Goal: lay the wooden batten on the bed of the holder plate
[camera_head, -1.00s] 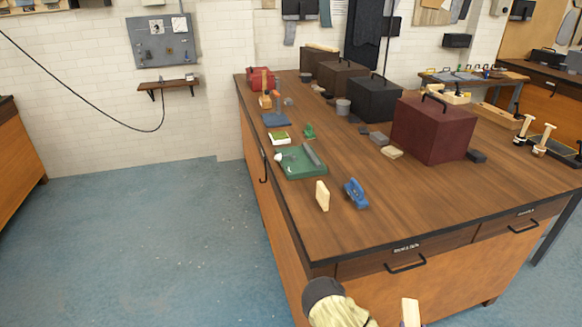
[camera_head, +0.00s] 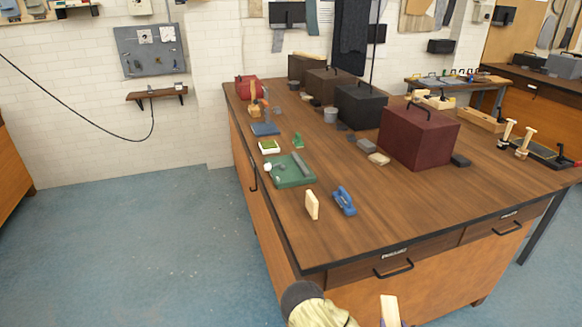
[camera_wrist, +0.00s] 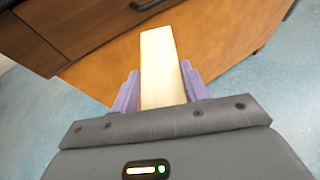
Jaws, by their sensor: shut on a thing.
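My gripper (camera_wrist: 160,85) is shut on a pale wooden batten (camera_wrist: 162,60), which sticks out beyond the two purple fingers in the wrist view. In the head view the batten (camera_head: 390,308) shows at the bottom edge, in front of the bench's drawer side. My gripper is mostly out of that view. I cannot tell for sure which thing is the holder plate. A green plate (camera_head: 291,179) with a grey bar and a white-ended part lies on the bench. A dark plate (camera_head: 549,155) with upright wooden pieces stands at the far right.
The wooden bench (camera_head: 390,220) has a dark front edge and drawer handles. A pale wooden block (camera_head: 312,206) and a blue tool (camera_head: 344,200) stand near its left front. A dark red case (camera_head: 418,137) stands farther back. The bench's front right top is clear.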

